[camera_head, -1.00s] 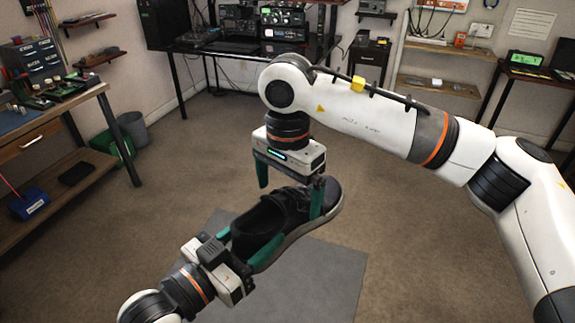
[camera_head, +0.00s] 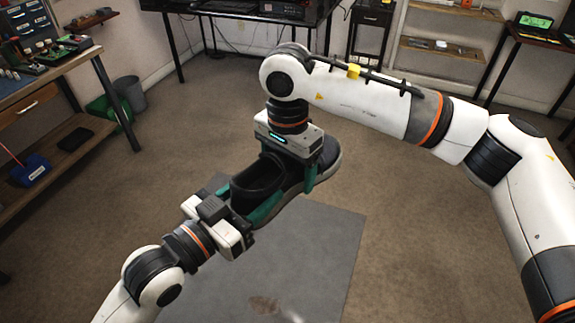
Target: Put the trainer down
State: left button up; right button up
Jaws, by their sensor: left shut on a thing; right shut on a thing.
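A black trainer (camera_head: 257,182) with a pale sole is held between my two grippers, its open collar facing up. My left gripper (camera_head: 246,205) is shut on one end of it, with green fingers along its sides. My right gripper (camera_head: 298,170) comes from above and is shut on the other end. The trainer appears to be above a grey mat (camera_head: 310,250) on the floor. How far above is hard to tell. Part of the trainer is hidden by the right gripper's body.
A workbench (camera_head: 50,85) with tools stands at the left, with a green bin (camera_head: 106,118) and a grey bin (camera_head: 130,95) by it. A dark desk (camera_head: 250,18) stands at the back. Brown floor around the mat is clear. A small brownish patch (camera_head: 264,305) shows on the mat.

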pick_arm(q)
jog(key=o, duration=1.3)
jog(key=shift+s+d, duration=0.1)
jog(key=shift+d, duration=0.05)
jog(key=shift+c, duration=0.2)
pick_arm(e)
jog(key=shift+a+r, duration=0.1)
jog(key=shift+a, duration=0.05)
